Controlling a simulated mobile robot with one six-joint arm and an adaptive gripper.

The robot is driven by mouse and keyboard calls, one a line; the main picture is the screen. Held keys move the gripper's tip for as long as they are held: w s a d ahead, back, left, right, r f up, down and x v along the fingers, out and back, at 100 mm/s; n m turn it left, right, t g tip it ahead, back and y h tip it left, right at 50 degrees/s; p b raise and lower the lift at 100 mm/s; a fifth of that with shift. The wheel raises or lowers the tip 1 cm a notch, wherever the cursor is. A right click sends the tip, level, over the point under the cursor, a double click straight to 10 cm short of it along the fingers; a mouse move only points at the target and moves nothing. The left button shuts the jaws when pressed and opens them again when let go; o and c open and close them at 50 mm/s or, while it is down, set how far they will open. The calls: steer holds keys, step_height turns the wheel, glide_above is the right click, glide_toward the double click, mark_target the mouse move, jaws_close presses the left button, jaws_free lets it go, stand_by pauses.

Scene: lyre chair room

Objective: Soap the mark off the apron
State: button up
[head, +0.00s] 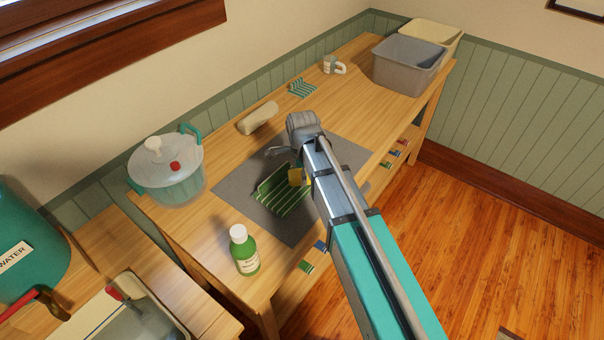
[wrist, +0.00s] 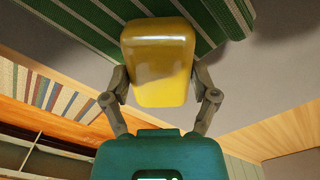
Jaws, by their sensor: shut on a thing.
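A green apron with pale stripes (head: 282,191) lies on a grey mat (head: 235,181) on the wooden bench; it also shows at the top of the wrist view (wrist: 80,22). My gripper (wrist: 161,82) is shut on a yellow soap bar (wrist: 160,62), with one finger on each side. In the head view the soap (head: 295,177) is at the apron's upper right edge, partly hidden by my arm. I cannot tell whether the soap touches the cloth. No mark shows on the visible part of the apron.
A green bottle (head: 244,250) stands at the mat's near edge. A clear lidded tub (head: 168,172), a cream roll (head: 257,118), a small striped cloth (head: 302,88), a mug (head: 333,64) and a grey bin (head: 408,65) stand along the bench. Folded cloths lie on the shelf below.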

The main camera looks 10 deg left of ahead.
steer(key=shift+r+p, duration=2.8)
steer(key=shift+r, duration=0.1)
steer(key=shift+r, duration=0.1)
steer(key=shift+r+p, duration=1.45)
steer(key=shift+p, duration=0.05)
